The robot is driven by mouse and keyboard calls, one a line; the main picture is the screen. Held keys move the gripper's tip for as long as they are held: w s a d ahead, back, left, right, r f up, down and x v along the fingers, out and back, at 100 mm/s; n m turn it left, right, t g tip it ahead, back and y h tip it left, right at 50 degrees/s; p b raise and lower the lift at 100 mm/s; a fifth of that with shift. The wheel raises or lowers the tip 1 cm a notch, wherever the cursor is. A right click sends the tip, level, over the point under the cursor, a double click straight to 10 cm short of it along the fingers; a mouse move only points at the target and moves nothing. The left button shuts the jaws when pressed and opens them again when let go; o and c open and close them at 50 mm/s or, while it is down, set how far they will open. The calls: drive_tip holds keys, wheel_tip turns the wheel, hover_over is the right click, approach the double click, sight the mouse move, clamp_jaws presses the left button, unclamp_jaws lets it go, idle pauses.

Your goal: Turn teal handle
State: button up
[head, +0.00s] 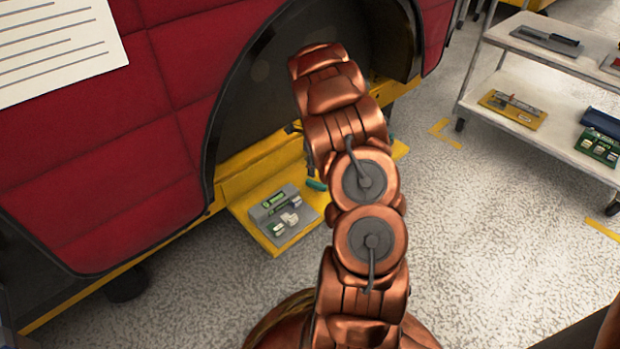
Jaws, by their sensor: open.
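A small teal piece (316,185), which looks like part of the teal handle, shows at the left edge of my copper arm, just above the yellow step. Another small teal bit shows at the arm's right side; I cannot tell whether the two join behind it. My arm covers most of this spot. My gripper (309,162) is mostly hidden behind the arm; only a dark sliver that seems to be part of it shows, just above the teal piece. It is open. I cannot tell whether it touches the handle.
A yellow step (242,218) carries a grey tray (262,210) with small items, left of my arm. A red padded panel (100,160) with a dark wheel arch fills the left. A grey shelf cart (545,95) stands at right. Speckled floor between is clear.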

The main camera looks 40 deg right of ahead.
sight(315, 182)
wheel_tip(315, 182, down, 7)
drive_tip(key=b, duration=0.3)
drive_tip(key=shift+f, duration=0.2)
clamp_jaws()
